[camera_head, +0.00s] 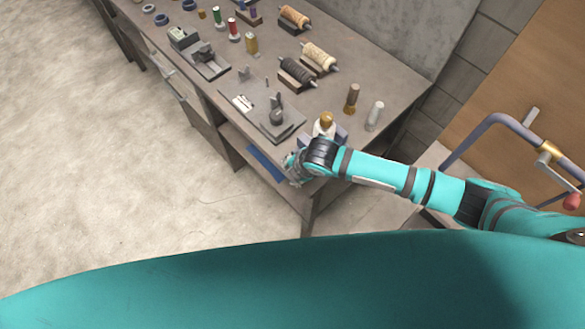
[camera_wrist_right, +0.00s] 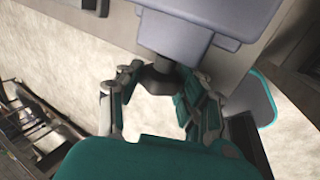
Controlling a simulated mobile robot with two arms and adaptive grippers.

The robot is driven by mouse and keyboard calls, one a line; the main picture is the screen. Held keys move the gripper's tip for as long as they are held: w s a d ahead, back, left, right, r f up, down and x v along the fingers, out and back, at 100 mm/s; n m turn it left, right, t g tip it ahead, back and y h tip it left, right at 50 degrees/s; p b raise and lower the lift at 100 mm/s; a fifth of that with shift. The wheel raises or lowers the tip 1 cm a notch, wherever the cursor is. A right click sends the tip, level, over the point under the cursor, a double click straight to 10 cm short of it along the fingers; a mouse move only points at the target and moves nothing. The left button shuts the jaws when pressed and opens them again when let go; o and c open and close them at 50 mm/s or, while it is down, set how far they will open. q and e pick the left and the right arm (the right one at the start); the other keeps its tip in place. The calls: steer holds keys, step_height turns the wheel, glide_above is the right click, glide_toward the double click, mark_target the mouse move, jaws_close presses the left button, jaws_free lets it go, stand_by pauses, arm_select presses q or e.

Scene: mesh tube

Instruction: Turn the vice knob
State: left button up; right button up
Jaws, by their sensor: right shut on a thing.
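The blue-grey vice (camera_head: 341,133) is at the near end of the workbench, partly hidden behind my right arm in the head view. In the wrist view its body (camera_wrist_right: 185,38) fills the top, with the dark knob (camera_wrist_right: 157,78) sticking out below it. My right gripper (camera_head: 293,167) is at the bench's front edge. In the wrist view its fingers (camera_wrist_right: 158,88) stand on both sides of the knob and are shut on it. In the head view the knob is hidden by the gripper and arm. My left gripper is not in view.
The workbench (camera_head: 225,75) carries spools, wound rollers (camera_head: 297,72) and a dark fixture plate (camera_head: 278,120) left of the vice. Two small cylinders (camera_head: 374,115) stand behind it. A blue-framed rack with a crank (camera_head: 548,155) is at right. The floor (camera_head: 90,150) in front is clear.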

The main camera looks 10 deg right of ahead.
steer(key=shift+r, duration=0.1)
stand_by(0.3)
steer(key=o, duration=1.2)
steer(key=shift+c, duration=0.2)
steer(key=v, duration=1.2)
steer(key=shift+s+d, duration=0.1)
